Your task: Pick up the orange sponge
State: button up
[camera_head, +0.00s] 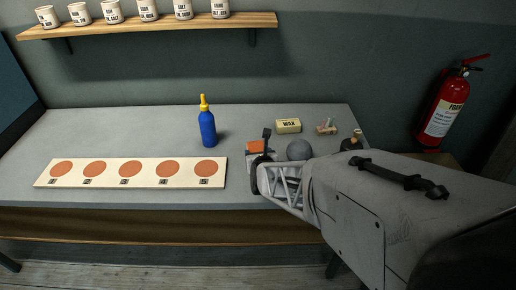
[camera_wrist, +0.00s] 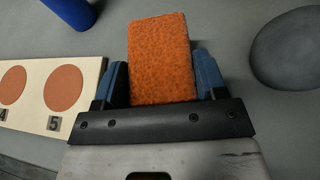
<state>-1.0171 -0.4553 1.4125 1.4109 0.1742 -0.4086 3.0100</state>
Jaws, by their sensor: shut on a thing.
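The orange sponge (camera_wrist: 160,58) is a textured block that sits between the two blue-padded fingers of my gripper (camera_wrist: 163,82) in the wrist view. My gripper is shut on it. In the head view the sponge (camera_head: 256,146) shows as a small orange patch at the gripper (camera_head: 260,160), over the right part of the table. Part of the sponge is hidden by my gripper there. I cannot tell whether the sponge touches the table.
A grey rounded lump (camera_head: 299,150) lies just right of the gripper. A board with numbered orange discs (camera_head: 130,183) lies to the left. A blue bottle (camera_head: 207,127), a wax block (camera_head: 288,126) and small items (camera_head: 326,127) stand behind. The table's left back is clear.

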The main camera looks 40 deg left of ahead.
jog(key=shift+s+d+r, duration=0.1)
jog(key=shift+s+d, duration=0.6)
jog(key=shift+d, duration=0.25)
